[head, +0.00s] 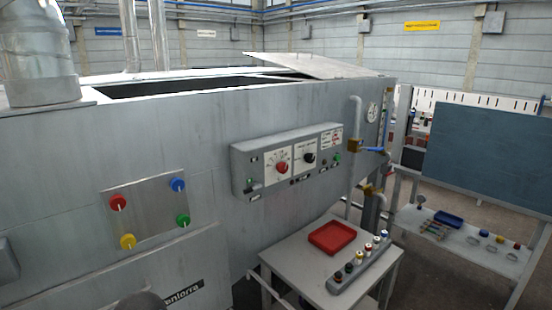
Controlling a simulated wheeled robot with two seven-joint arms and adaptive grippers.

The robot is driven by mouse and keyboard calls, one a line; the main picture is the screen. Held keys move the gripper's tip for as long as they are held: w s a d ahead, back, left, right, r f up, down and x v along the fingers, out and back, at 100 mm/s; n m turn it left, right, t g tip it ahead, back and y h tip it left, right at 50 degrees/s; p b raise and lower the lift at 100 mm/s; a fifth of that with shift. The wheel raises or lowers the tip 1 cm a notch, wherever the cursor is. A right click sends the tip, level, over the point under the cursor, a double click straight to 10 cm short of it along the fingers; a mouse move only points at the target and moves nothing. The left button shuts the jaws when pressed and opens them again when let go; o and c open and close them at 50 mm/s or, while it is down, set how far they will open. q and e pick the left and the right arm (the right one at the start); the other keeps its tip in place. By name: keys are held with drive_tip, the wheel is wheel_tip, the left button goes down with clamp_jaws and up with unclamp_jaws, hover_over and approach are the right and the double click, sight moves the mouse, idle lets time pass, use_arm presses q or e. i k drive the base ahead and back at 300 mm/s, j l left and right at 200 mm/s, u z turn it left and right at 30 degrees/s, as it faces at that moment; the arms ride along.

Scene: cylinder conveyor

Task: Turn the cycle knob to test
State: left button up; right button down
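A grey control box (240,160) is mounted on the side of the large grey machine. It carries a red knob (282,168) on a white dial plate at the left and a black knob (310,158) on another white plate to its right. The printed labels are too small to read, so I cannot tell which knob is the cycle knob or what either points at. Small green buttons or lamps (337,158) sit near the box's lower edge. Neither of my grippers is in view.
A metal plate (150,208) with red, blue, yellow and green knobs is on the machine at left. Below the box, a small table (283,258) holds a red tray (332,238) and a rack of several small bottles (360,264). Pipes with a blue-handled valve (370,149) stand right of the box.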

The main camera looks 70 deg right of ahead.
sight(309, 158)
drive_tip(key=z, duration=2.5)
